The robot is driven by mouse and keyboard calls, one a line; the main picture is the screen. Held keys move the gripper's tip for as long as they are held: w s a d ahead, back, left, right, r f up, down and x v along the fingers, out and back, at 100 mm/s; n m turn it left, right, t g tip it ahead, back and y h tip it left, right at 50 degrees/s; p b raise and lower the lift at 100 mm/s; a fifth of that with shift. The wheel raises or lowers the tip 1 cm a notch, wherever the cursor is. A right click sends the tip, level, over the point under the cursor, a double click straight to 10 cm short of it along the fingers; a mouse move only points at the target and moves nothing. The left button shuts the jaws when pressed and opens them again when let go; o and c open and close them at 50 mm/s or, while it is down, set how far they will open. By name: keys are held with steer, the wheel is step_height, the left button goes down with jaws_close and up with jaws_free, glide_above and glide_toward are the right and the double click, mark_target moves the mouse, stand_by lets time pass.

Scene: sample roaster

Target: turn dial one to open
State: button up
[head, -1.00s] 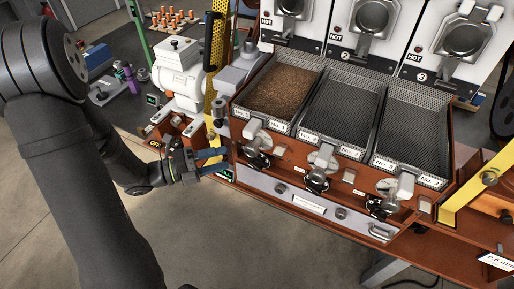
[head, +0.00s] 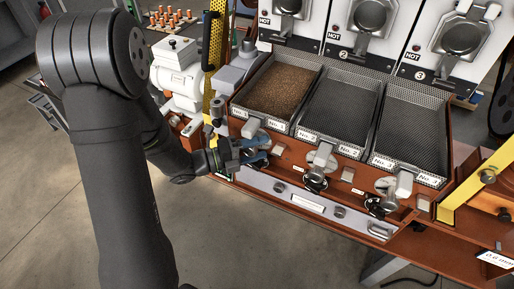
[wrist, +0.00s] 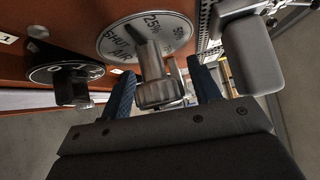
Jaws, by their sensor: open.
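A round pale dial face (wrist: 118,36) marked SHUT, AIR, 25% and 50 shows in the wrist view on the brown panel. Its grey metal knob (wrist: 155,82) stands out toward the camera, between the two blue fingers of my gripper (wrist: 162,78). The fingers are apart, one on each side of the knob; I cannot tell whether either touches it. In the head view my gripper (head: 258,153) is at the leftmost control, below the tray labelled No. 1 (head: 238,108), and hides much of the dial there.
A smaller black dial (wrist: 62,72) sits left of the knob in the wrist view, and a grey block-shaped handle (wrist: 252,58) is close on the right. In the head view, similar controls (head: 320,160) line the panel to the right. A yellow perforated post (head: 214,55) stands behind my gripper.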

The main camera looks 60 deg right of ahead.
steer(key=c, duration=1)
steer(key=shift+f+m+t+y, duration=0.15)
steer(key=shift+m+t+y, duration=0.25)
steer(key=shift+m, duration=0.1)
steer(key=o, duration=1)
steer(key=v, duration=1.7)
steer(key=shift+w+a, duration=0.2)
